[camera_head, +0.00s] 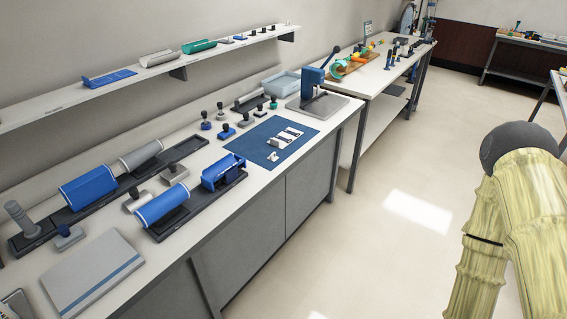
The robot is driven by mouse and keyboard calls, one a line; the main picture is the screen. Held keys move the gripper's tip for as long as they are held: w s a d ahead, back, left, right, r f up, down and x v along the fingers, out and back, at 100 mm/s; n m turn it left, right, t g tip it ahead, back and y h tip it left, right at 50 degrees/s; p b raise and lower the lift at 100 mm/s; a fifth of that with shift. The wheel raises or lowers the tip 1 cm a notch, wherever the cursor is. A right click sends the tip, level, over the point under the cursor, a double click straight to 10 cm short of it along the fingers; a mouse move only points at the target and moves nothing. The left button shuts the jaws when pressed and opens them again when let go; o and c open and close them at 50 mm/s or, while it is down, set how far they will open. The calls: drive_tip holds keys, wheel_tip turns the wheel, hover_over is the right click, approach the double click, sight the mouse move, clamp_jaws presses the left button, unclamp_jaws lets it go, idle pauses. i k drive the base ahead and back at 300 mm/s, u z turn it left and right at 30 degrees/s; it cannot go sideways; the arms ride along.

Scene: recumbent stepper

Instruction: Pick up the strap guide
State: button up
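I cannot tell for certain which part is the strap guide. A small pale, irregular piece (272,156) lies on the blue mat (250,142) on the near workbench and may be it. Beside it on the mat, to the upper right, lie several white blocks with dark marks (286,136). Only part of my pale yellow arm, with a dark grey joint, shows at the right, over the floor and well apart from the bench. My gripper is not in view.
The bench (225,225) also carries blue and grey rollers in dark trays (165,208), several small knobbed tools, a grey-blue book (92,273) and a blue press (314,88). A wall shelf (130,83) runs above. Another table (375,75) stands beyond. The floor (400,210) at right is clear.

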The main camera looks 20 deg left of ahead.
sight(272, 157)
drive_tip(key=u, duration=0.6)
drive_tip(key=i, duration=0.7)
drive_tip(key=u, duration=0.5)
